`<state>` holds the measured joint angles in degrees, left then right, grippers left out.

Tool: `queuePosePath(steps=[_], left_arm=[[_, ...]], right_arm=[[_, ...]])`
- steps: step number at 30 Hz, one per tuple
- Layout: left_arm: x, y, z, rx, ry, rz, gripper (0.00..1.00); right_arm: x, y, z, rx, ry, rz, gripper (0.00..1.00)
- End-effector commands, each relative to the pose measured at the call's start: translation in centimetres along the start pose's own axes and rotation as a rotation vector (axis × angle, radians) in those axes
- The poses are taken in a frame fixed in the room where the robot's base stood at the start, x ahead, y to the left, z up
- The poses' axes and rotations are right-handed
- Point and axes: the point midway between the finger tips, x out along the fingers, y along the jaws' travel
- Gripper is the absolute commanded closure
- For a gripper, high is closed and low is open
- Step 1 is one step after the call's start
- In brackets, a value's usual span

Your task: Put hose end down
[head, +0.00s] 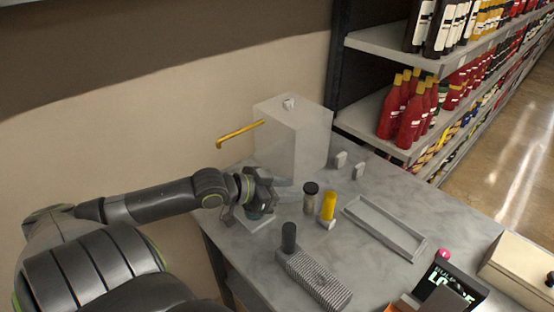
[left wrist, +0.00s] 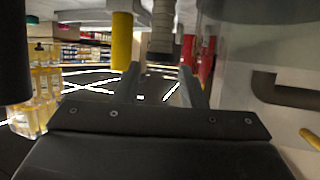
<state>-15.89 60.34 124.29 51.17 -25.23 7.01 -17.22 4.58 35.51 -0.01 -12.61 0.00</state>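A white box-shaped unit (head: 290,145) stands at the back of the grey table, with a bent yellow pipe (head: 240,132) sticking out to its left. I cannot tell for certain which part is the hose end. My left gripper (head: 280,190) is in front of the box, low over the table. In the left wrist view its two fingers (left wrist: 163,88) are apart, and I see nothing held between them. A dark-capped jar (head: 310,198) and a yellow cylinder (head: 328,206) stand beyond the fingertips. My right gripper is not in view.
A grey tray (head: 385,228), a ribbed grey block (head: 313,278) and a dark cylinder (head: 289,237) are on the table. A small black sign (head: 450,288) and a cream box (head: 520,265) are at front right. Bottle shelves (head: 400,45) stand behind.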

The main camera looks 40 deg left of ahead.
Motion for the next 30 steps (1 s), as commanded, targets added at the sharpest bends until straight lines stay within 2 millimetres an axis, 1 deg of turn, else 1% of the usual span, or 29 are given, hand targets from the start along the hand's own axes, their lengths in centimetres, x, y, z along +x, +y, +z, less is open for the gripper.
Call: queuePosePath(steps=[1, 3, 9, 30], left_arm=[[-0.8, -0.1, -0.1, 0.002, -0.006, -0.004, 0.63], [-1.6, -0.1, -0.1, 0.000, -0.005, -0.005, 0.63], [-2.7, -0.1, 0.0, 0.001, -0.002, -0.002, 0.63], [-2.9, 0.0, 0.0, 0.000, 0.001, -0.001, 0.63]], right_arm=[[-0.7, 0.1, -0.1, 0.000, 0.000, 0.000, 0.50], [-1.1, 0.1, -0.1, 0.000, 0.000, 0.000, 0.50], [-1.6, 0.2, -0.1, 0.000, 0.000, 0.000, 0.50], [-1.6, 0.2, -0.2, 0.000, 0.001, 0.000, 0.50]])
